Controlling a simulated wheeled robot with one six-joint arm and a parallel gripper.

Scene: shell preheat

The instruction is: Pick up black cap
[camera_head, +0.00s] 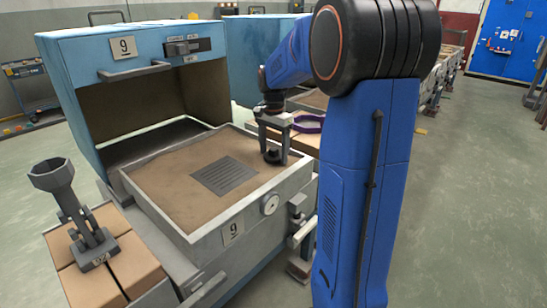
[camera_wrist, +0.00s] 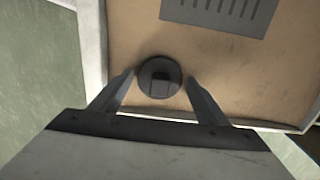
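The black cap (camera_wrist: 160,77) is a dark round disc with a small raised block on top. It sits on the tan bed of the tray near its edge. My gripper (camera_wrist: 161,80) is open, with one finger on each side of the cap and a small gap showing on both sides. In the head view my gripper (camera_head: 273,146) points down over the cap (camera_head: 273,156) at the tray's right back corner. The fingers partly hide the cap there.
The cap's tray (camera_head: 210,233) is the pulled-out bed of a blue oven box (camera_head: 75,60) marked 9. A dark slotted plate (camera_head: 224,176) lies mid-tray. A grey funnel-like tool (camera_head: 70,205) stands on blocks at left. A purple ring (camera_head: 309,123) lies behind my arm.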

